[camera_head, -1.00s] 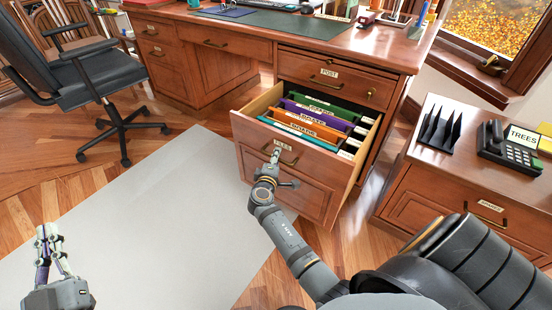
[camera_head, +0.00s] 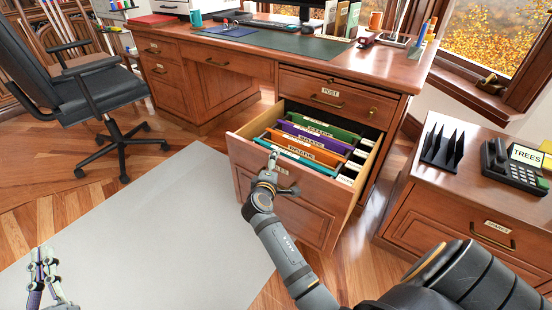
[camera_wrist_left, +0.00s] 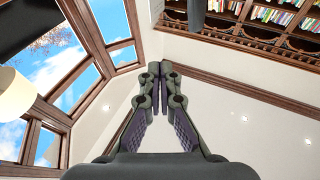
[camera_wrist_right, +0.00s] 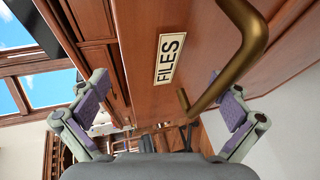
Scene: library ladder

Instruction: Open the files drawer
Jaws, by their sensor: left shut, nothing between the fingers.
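The files drawer (camera_head: 295,212) is the lower right desk drawer. It stands pulled well out, with coloured hanging folders (camera_head: 308,142) showing inside. In the right wrist view its FILES label (camera_wrist_right: 170,58) and brass handle (camera_wrist_right: 243,55) are close. My right gripper (camera_head: 272,162) is at the drawer's front, partly covering the label and handle in the head view. Its fingers are spread wide in the right wrist view (camera_wrist_right: 160,108); I cannot tell whether one touches the handle. My left gripper (camera_head: 40,262) is shut and empty, far left of the drawer, pointing up.
The POST drawer (camera_head: 335,97) above is closed. A side cabinet (camera_head: 470,205) with a telephone (camera_head: 513,170) and black file rack (camera_head: 441,147) stands right. An office chair (camera_head: 85,95) stands left. A pale rug (camera_head: 135,230) leaves clear floor before the desk.

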